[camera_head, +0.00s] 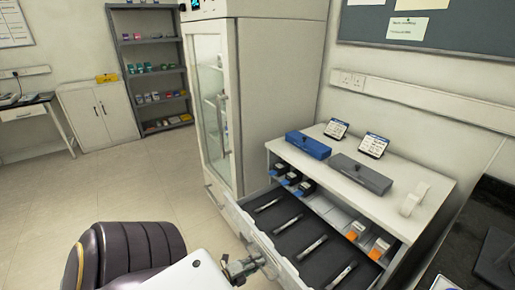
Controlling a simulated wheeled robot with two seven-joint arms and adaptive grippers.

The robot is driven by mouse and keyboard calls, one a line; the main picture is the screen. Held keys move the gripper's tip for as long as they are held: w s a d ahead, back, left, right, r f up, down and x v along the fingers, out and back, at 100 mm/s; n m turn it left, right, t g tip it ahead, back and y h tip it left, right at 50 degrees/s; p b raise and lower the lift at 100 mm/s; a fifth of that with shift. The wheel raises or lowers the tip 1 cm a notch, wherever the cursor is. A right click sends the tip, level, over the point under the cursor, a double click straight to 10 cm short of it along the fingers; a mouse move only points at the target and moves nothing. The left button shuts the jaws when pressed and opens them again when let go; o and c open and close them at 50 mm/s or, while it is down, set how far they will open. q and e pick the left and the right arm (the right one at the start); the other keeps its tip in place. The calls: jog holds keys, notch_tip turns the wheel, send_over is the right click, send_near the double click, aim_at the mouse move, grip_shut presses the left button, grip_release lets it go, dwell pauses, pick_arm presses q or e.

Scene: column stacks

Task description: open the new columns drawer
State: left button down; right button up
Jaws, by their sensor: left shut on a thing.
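The drawer (246,232) under the white cabinet top is pulled out. Its dark lined inside shows several slim, pale columns (313,249) lying in a row. My left gripper (258,265) is at the outer face of the drawer front, near its middle. It is shut on the drawer handle, which the fingers mostly hide. My right gripper is not in view.
A blue box (308,145), a grey box (360,174) and two small tablet signs stand on the cabinet top (350,195). Small boxes with orange labels (356,230) sit on the shelf below it. A tall glass-door cabinet (213,110) stands behind. Floor (130,190) is clear at left.

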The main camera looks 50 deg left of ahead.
pick_arm(q)
jog(key=c, duration=1.5)
grip_release()
jog(key=shift+s, duration=0.1)
jog(key=shift+v, duration=5.95)
jog(key=shift+a, duration=0.1)
